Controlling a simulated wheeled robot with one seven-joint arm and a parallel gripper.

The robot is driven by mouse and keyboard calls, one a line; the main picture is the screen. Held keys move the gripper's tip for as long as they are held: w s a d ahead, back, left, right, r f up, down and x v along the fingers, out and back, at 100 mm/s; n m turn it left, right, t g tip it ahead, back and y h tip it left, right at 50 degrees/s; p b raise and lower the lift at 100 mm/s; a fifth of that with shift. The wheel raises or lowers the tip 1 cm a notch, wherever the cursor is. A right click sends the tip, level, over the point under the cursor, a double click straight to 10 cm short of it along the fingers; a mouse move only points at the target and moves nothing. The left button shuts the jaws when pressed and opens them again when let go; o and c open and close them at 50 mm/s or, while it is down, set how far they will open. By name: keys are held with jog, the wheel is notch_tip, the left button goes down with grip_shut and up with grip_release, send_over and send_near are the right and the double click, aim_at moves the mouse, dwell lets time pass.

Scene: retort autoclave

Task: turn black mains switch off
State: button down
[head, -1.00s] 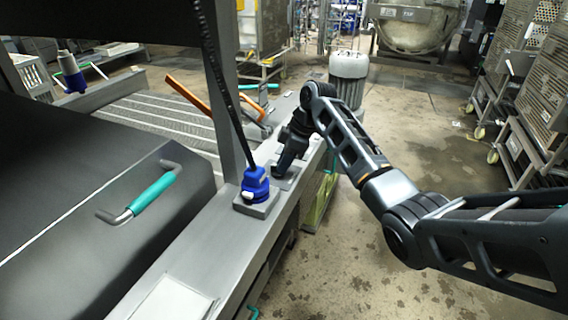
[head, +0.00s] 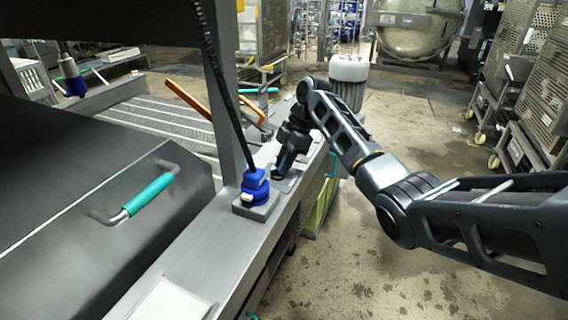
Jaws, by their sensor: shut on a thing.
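My gripper (head: 281,172) is at the far end of my arm, pointing down at a small grey plate (head: 287,185) on the metal ledge, just behind the blue plug. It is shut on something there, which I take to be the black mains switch. The switch itself is hidden by the gripper, so its position cannot be read. The fingers are too small and dark to tell apart.
A blue plug (head: 254,184) with a black cable stands close in front of my gripper on the ledge (head: 190,262). A teal-handled lid (head: 60,200) lies left. Orange levers (head: 187,95) rise behind.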

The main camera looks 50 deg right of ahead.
jog(key=c, duration=1.1)
grip_release()
jog(key=shift+v, duration=3.9)
